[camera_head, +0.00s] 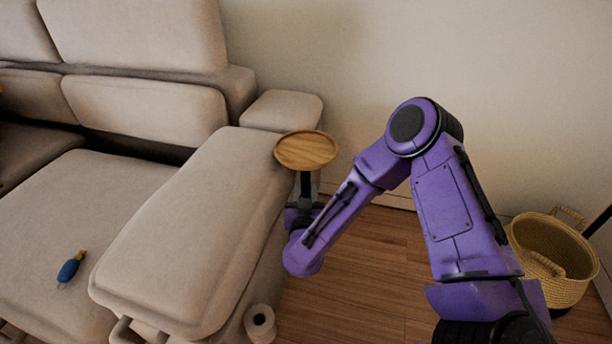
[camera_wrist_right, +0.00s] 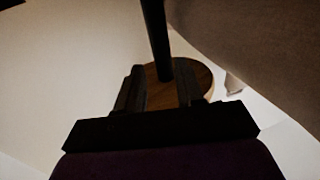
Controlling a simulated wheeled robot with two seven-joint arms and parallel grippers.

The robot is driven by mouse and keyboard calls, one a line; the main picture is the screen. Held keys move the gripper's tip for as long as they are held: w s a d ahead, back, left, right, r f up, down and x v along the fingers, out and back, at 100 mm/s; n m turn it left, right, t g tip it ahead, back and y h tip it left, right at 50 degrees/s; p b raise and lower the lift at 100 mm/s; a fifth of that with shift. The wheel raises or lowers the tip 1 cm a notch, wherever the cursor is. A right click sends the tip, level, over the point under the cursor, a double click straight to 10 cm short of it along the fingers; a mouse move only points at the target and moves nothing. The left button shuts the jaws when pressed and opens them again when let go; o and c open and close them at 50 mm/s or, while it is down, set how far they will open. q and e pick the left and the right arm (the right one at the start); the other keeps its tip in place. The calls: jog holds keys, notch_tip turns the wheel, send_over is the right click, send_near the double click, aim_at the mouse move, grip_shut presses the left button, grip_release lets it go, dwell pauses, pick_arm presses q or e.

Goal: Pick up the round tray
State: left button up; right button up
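The round wooden tray (camera_head: 306,150) is level, just right of the sofa's near arm, with a dark upright post (camera_head: 306,183) under it. In the right wrist view the tray (camera_wrist_right: 198,76) shows beyond my fingers, and the dark post (camera_wrist_right: 155,35) runs to it from the top. My right gripper (camera_wrist_right: 160,92) is open, its two fingers apart with the tray beyond the gap. In the head view the right gripper (camera_head: 303,205) is below the tray, partly hidden by my wrist. I cannot tell whether it touches the post. My left gripper is not in view.
The beige sofa (camera_head: 190,230) fills the left side, close to the tray. A blue object (camera_head: 69,270) lies on its seat. A white roll (camera_head: 260,324) stands at the sofa's front corner. A woven basket (camera_head: 550,260) stands at the right. Wooden floor (camera_head: 365,290) is clear between.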

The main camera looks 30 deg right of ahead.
aim_at(306, 173)
jog(key=x, duration=0.2)
jog(key=b+x, duration=0.1)
jog(key=x, duration=0.5)
jog(key=shift+w+f+b, duration=0.15)
jog(key=shift+f+b, duration=0.2)
jog(key=shift+b, duration=0.05)
jog(key=shift+r, duration=0.1)
grip_shut()
